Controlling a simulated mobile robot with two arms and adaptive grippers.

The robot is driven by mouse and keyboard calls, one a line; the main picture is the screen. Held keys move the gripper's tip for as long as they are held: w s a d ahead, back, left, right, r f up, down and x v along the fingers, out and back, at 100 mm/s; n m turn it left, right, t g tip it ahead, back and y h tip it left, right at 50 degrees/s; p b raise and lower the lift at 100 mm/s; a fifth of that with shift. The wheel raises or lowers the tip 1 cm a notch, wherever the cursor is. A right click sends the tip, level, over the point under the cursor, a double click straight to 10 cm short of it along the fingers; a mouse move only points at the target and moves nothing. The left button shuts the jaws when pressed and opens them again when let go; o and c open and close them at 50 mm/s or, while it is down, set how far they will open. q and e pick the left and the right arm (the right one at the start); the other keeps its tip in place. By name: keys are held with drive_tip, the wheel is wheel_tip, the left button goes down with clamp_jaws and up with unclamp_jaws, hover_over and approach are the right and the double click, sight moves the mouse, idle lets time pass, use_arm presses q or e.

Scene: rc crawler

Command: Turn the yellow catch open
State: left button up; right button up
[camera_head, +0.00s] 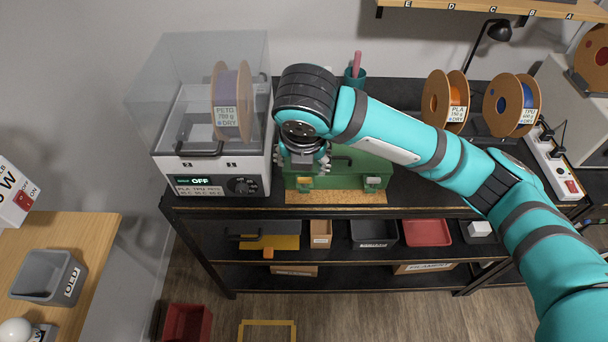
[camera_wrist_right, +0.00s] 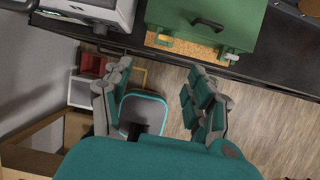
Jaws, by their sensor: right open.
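A green case (camera_head: 345,168) with a dark handle stands on the black bench and shows at the top of the right wrist view (camera_wrist_right: 205,20). A second, paler catch (camera_head: 373,183) is on the right. My right gripper (camera_head: 303,165) is over the left part of the case, its fingers spread and empty. In the right wrist view its fingertips (camera_wrist_right: 160,72) are apart, below the yellow catch in the picture. My left gripper is not in view.
A filament dryer (camera_head: 218,172) stands close to the left of the case. Spools (camera_head: 445,100) stand at the right, and a teal cup (camera_head: 355,77) behind. A cork mat (camera_head: 335,197) lies under the case. Bins (camera_head: 374,234) sit on the shelf below.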

drive_tip(key=p, duration=0.4)
approach(305, 181)
drive_tip(key=shift+n, duration=0.3)
drive_tip(key=x, duration=0.8)
drive_tip(key=shift+a+f, duration=0.1)
drive_tip(key=shift+f, duration=0.05)
drive_tip(key=c, duration=1.1)
drive_tip(key=shift+c, duration=0.2)
